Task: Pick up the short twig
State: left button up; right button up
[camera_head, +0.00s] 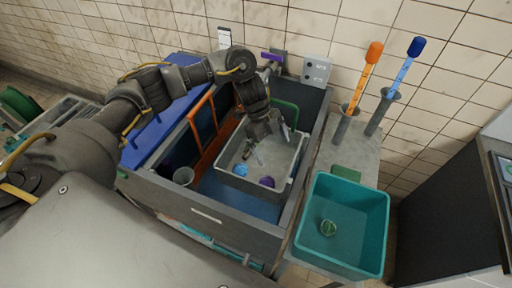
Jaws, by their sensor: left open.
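My left gripper (268,144) reaches down into a grey tray (224,172) inside a large dark grey bin. Its fingers are apart, with nothing clearly held between them. I cannot make out the short twig for certain. A small pale sliver (258,158) shows just below the fingers, but it is too small to tell whether it is the twig or part of a finger. My right gripper is not in view.
The dark grey bin's walls (312,150) surround the tray. An orange frame (202,122) and a grey cup (183,176) are left of the tray. Orange (366,75) and blue (407,68) handled tools stand behind the tub.

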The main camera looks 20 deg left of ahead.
pick_arm(q)
jog(key=w+a+y, duration=0.1)
jog(key=a, duration=0.2)
jog(key=w+a+f+n+t+y+p, duration=0.1)
jog(key=a+y, duration=0.1)
jog(key=a, duration=0.1)
jog(key=w+a+y, duration=0.1)
jog(key=a+y, duration=0.1)
jog(key=a, duration=0.1)
jog(key=shift+w+f+n+t+p, duration=0.15)
jog(key=shift+f+n+t+p, duration=0.15)
jog(key=shift+f+n+p, duration=0.1)
jog(key=shift+f, duration=0.95)
jog(key=shift+a+f, duration=0.1)
jog(key=shift+f, duration=2.7)
jog(key=c, duration=0.9)
jog(key=shift+r, duration=0.1)
